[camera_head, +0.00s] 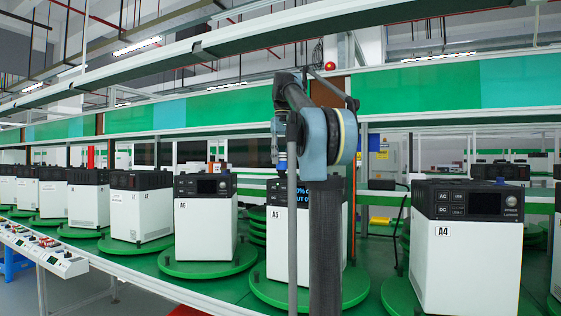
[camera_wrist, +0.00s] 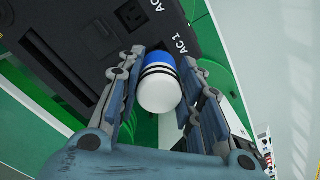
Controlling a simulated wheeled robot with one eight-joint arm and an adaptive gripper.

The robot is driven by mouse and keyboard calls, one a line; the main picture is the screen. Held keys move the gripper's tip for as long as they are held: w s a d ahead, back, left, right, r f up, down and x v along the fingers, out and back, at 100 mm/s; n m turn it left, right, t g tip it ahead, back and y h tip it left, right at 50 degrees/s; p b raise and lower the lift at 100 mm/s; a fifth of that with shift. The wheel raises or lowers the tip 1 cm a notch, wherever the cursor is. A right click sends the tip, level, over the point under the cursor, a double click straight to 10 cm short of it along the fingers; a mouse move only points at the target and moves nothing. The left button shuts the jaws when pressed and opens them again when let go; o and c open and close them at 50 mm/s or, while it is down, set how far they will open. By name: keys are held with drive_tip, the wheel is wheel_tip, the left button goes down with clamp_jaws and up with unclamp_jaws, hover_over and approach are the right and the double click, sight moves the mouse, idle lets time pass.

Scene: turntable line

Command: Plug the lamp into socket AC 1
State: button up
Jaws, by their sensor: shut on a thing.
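In the wrist view, my gripper (camera_wrist: 165,75) is shut on the lamp (camera_wrist: 160,92), a short cylinder with a white rounded end, black bands and a blue collar. The lamp's far end points at the dark panel of a unit (camera_wrist: 85,35), close to the printed label AC 1 (camera_wrist: 184,44). The AC 1 socket itself is not visible; the lamp and fingers cover the area beside its label. I cannot tell whether the lamp touches the panel. Another socket (camera_wrist: 132,14) shows uncovered above, by a cut-off AC label.
In the head view, unit A5 (camera_head: 275,240) stands behind my arm on a green turntable (camera_head: 268,290), its display lit. A6 (camera_head: 203,225) stands left and A4 (camera_head: 462,262) right. Several more units line the left. A green-and-white beam (camera_head: 250,40) runs overhead.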

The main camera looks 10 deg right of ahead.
drive_tip(key=shift+f, duration=1.3)
idle(0.5)
drive_tip(key=o, duration=1.2)
drive_tip(key=shift+r, duration=0.1)
wheel_tip(320, 180, up, 12)
drive_tip(key=shift+w+f, duration=0.1)
drive_tip(key=shift+f, duration=0.05)
